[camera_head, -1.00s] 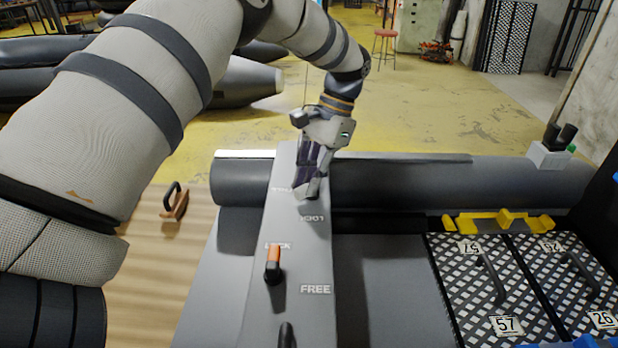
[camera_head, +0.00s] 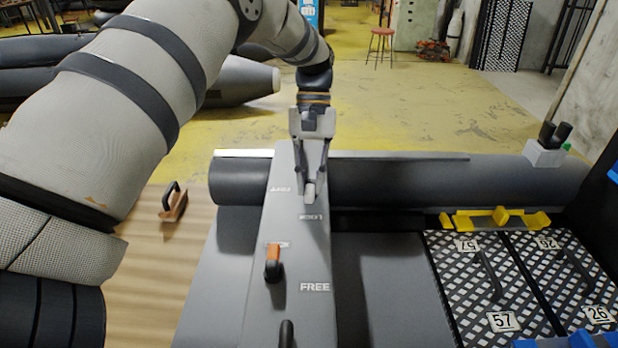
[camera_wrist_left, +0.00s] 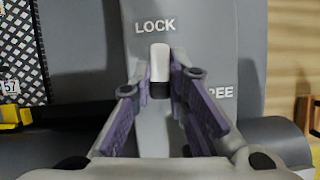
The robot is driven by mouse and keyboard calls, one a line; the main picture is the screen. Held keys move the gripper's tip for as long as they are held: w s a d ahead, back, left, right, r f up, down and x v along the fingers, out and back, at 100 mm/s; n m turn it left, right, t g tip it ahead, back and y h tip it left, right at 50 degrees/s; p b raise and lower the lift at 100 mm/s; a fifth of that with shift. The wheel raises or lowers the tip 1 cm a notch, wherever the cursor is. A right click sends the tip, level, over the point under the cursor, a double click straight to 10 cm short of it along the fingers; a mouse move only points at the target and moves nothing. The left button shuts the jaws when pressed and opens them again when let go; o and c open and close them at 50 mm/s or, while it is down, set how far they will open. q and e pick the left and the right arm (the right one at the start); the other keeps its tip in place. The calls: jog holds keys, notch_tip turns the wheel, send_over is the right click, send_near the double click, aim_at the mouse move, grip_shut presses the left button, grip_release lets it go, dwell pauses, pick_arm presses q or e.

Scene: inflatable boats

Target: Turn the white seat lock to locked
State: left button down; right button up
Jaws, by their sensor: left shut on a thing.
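The white seat lock (camera_wrist_left: 160,62) is a small lever with a white top and dark lower part. In the left wrist view it points straight up at the LOCK label (camera_wrist_left: 155,26). The FREE label (camera_wrist_left: 222,91) is to its right, partly covered by a finger. My left gripper (camera_wrist_left: 160,80) has its purple-padded fingers on either side of the lever and is shut on it. In the head view my left gripper (camera_head: 311,188) reaches down to the far end of the grey seat (camera_head: 290,225). My right gripper is out of view.
An orange-topped lever (camera_head: 273,262) stands nearer on the same seat, beside another FREE label. Checkered panels (camera_head: 480,285) and a yellow bracket (camera_head: 500,220) lie to the right. A wooden-based handle (camera_head: 173,203) rests at left.

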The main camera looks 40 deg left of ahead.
pick_arm(q)
jog(key=shift+n, duration=0.5)
jog(key=c, duration=1.6)
grip_release()
jog(key=shift+o, duration=0.2)
jog(key=v, duration=0.7)
jog(key=shift+r, duration=0.2)
jog(key=shift+a, duration=0.1)
